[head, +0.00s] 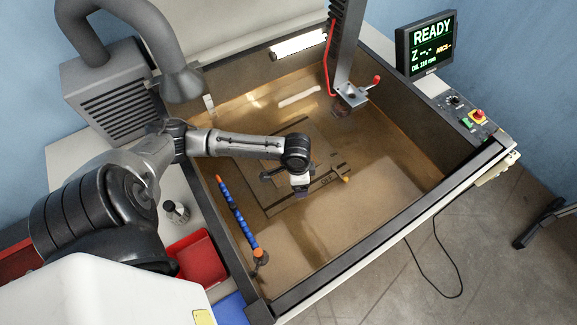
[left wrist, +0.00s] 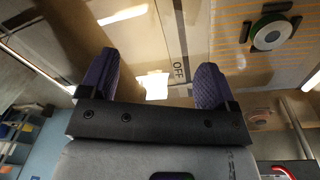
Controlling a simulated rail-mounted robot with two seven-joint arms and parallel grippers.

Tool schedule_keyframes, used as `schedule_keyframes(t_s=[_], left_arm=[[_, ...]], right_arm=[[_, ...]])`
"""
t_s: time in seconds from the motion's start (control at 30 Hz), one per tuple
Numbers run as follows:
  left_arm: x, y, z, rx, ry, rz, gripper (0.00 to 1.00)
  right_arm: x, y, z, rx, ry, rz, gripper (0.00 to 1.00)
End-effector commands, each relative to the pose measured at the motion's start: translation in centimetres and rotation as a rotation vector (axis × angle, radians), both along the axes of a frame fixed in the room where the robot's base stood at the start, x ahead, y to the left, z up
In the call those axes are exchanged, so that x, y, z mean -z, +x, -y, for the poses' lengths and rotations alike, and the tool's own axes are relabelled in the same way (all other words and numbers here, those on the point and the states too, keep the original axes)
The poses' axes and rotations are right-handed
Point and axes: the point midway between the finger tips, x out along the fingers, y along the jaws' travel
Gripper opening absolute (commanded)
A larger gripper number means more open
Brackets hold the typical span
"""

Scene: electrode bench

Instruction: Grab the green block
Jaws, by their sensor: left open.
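I cannot make out a green block in either view. In the left wrist view a round green-rimmed piece (left wrist: 270,34) with a pale centre lies at the upper right, near orange lines; I cannot tell whether it is a block. My left gripper (head: 301,190) reaches over the tank in the head view, pointing down above the dark-framed plate near the "OFF" marking (head: 328,181). In the left wrist view, the two purple ridged fingers of the left gripper (left wrist: 154,65) are wide apart, with nothing visibly held between them. My right gripper is not in view.
The tank has dark raised rims (head: 395,232). A blue jointed hose (head: 237,220) stands at its left side. A vertical column with a bracket (head: 350,95) hangs at the back. A red tray (head: 200,262) sits outside at left. The tank floor at right looks clear.

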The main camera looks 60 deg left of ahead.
Motion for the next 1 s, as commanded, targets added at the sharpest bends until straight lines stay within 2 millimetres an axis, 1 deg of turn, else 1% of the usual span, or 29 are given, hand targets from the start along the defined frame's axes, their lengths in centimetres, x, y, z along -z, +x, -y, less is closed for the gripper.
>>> schedule_keyframes(t_s=[0.03,0.07,0.1,0.2,0.3,0.37,0.47,0.53,0.8,0.9,1.0], left_arm=[[0.7,1.3,-3.1,-0.044,0.029,-0.012,0.83],[0.5,1.8,-4.5,-0.069,0.037,-0.022,0.83],[0.3,2.4,-6.4,-0.103,0.046,-0.033,0.83],[-0.7,3.5,-10.3,-0.188,0.059,-0.049,0.83],[-1.6,4.0,-13.0,-0.254,0.065,-0.058,0.83],[-2.0,4.2,-14.1,-0.283,0.066,-0.061,0.83],[-2.1,4.3,-15.1,-0.311,0.064,-0.063,0.83],[-1.5,4.3,-15.4,-0.320,0.063,-0.065,0.83],[3.0,4.3,-15.3,-0.320,0.063,-0.065,0.83],[4.4,4.4,-15.3,-0.319,0.063,-0.064,0.83],[5.3,4.3,-15.3,-0.318,0.064,-0.065,0.83]], right_arm=[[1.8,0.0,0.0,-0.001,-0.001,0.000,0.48],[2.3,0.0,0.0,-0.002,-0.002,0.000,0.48],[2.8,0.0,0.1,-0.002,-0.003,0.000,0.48],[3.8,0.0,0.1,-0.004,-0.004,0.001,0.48],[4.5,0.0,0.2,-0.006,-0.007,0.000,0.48],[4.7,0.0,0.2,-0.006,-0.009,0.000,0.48],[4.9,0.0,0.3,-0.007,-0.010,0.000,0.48],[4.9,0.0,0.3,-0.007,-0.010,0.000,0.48],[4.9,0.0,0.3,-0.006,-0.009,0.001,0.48],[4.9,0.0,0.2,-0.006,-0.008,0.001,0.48],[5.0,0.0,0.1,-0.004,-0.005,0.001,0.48]])
